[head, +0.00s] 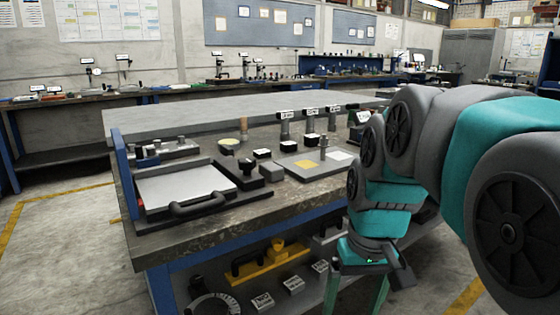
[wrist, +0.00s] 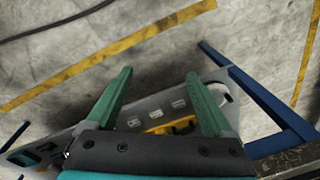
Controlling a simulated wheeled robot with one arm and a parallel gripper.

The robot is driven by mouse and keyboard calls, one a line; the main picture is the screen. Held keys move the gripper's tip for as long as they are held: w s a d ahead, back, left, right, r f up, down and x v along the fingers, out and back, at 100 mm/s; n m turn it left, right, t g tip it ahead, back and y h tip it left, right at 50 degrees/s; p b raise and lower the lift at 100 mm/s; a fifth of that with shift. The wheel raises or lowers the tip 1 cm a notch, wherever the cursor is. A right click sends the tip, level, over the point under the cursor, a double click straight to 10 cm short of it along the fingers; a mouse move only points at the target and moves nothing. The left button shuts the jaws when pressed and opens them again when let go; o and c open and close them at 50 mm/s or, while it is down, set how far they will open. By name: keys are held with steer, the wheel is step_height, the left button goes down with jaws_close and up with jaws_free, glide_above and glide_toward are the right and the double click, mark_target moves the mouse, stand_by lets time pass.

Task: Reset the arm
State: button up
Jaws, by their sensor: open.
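My gripper (head: 355,298) hangs at the end of my teal and grey arm (head: 400,170), in front of the workbench's near right edge in the head view. It points downward, and its fingertips are cut off by the bottom of the picture. In the wrist view my gripper (wrist: 160,74) has two green fingers spread wide apart. Nothing is between them except the floor and lower shelf seen beyond. The arm is bent and fills the right side of the head view.
The workbench (head: 160,243) carries a flat plate with a black handle (head: 190,190), a grey board (head: 315,172) and several small blocks. Its lower shelf holds a yellow item (head: 270,265) and several small blocks. Open floor (head: 60,240) with yellow lines lies to the left.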

steer(key=s+d+f+m+g+h, duration=0.1)
steer(key=s+d+f+g, duration=0.1)
steer(key=s+f, duration=1)
steer(key=s+d, duration=0.1)
steer(key=s, duration=0.3)
steer(key=shift+s+f, duration=0.15)
